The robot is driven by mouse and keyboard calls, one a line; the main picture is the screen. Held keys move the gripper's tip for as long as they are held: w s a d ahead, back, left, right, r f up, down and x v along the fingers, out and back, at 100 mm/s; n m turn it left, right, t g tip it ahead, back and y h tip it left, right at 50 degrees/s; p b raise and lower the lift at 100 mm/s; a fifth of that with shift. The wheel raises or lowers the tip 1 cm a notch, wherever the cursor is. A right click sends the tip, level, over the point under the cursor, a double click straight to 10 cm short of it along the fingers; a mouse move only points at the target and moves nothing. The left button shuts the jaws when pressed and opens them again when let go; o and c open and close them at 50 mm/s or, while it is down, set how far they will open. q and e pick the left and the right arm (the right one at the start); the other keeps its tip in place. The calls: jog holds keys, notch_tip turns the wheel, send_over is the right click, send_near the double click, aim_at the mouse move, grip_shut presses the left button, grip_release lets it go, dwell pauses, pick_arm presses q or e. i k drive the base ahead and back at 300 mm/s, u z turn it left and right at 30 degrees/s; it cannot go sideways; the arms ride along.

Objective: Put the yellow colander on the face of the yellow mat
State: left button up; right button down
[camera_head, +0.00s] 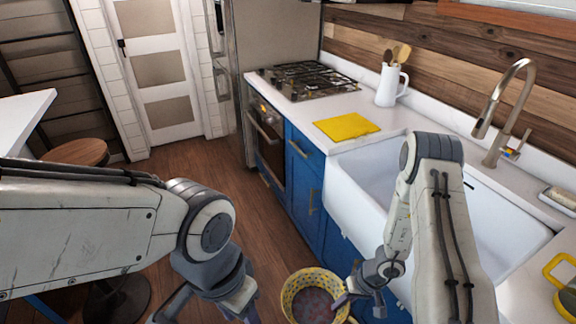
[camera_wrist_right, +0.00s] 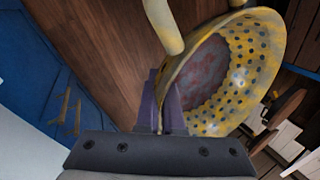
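The yellow colander (camera_head: 291,291), dotted with holes, hangs over the floor in front of the blue cabinets, low in the head view. My right gripper (camera_head: 350,297) is shut on its rim at the right side. In the right wrist view the purple fingers (camera_wrist_right: 166,108) pinch the edge of the colander (camera_wrist_right: 262,50), which is tilted there, with a handle loop above the fingers. The yellow mat (camera_head: 346,126) lies flat and bare on the white counter between stove and sink. My left gripper (camera_head: 207,312) is at the lower left, fingers spread, apparently empty; its tips are near the frame's bottom edge.
The white sink (camera_head: 352,180) and tall faucet (camera_head: 508,105) are right of the mat. A white pitcher of wooden utensils (camera_head: 389,86) stands behind the mat, and a gas stove (camera_head: 305,80) to its left. A stool (camera_head: 78,152) is at the left.

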aim_at(344, 124)
jog(key=u, duration=0.9)
jog(key=i, duration=2.25)
jog(key=z, duration=1.95)
